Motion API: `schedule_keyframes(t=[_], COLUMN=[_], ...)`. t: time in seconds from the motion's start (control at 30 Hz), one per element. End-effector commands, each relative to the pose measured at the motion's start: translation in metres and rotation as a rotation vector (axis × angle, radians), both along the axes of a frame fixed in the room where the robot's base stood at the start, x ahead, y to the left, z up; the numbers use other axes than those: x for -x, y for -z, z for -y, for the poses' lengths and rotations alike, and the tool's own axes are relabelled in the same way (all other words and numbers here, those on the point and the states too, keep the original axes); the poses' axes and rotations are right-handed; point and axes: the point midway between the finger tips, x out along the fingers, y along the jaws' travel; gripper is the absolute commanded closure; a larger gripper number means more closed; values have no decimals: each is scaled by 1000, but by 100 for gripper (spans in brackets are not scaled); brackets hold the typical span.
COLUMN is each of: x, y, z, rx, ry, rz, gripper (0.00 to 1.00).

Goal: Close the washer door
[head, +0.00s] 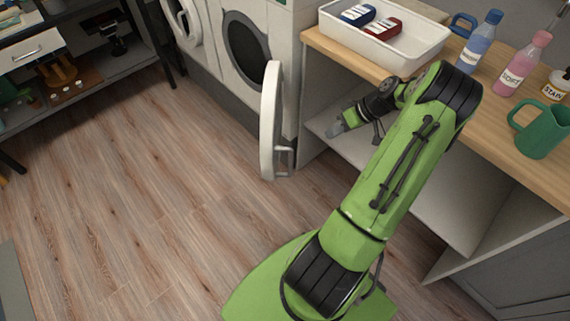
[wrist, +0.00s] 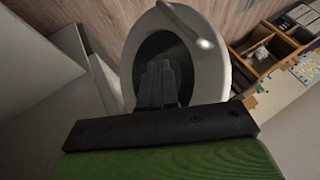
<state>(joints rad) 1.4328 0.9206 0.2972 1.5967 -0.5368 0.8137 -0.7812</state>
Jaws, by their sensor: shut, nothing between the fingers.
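The washer (head: 285,40) is white with a dark round opening (head: 245,48). Its round door (head: 269,120) stands swung wide open, almost edge-on in the head view. In the wrist view the door is a white ring (wrist: 225,70) with a dark centre, and a pale handle (wrist: 190,24) shows near its top. My gripper (head: 337,129) is to the right of the door in the head view, on its handle side, with a visible gap. The shut, empty fingers (wrist: 158,68) overlap the door's dark centre in the wrist view; contact cannot be judged there.
A wooden counter (head: 465,115) with an open shelf below stands right of the washer, close to my arm. It bears a white tray (head: 415,52), bottles and a green mug (head: 541,131). Another machine door (head: 182,22) is at left. The wood floor (head: 130,190) is clear.

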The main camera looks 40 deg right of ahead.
Motion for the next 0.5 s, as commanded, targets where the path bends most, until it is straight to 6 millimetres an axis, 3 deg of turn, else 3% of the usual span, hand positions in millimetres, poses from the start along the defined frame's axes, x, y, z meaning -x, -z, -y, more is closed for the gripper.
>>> schedule_keyframes(t=[0.17, 0.5], x=[-8, -42], y=[16, 77], z=[-6, -36], rx=[-4, -6], ry=[-2, -2], rz=[6, 3], gripper=[100, 100])
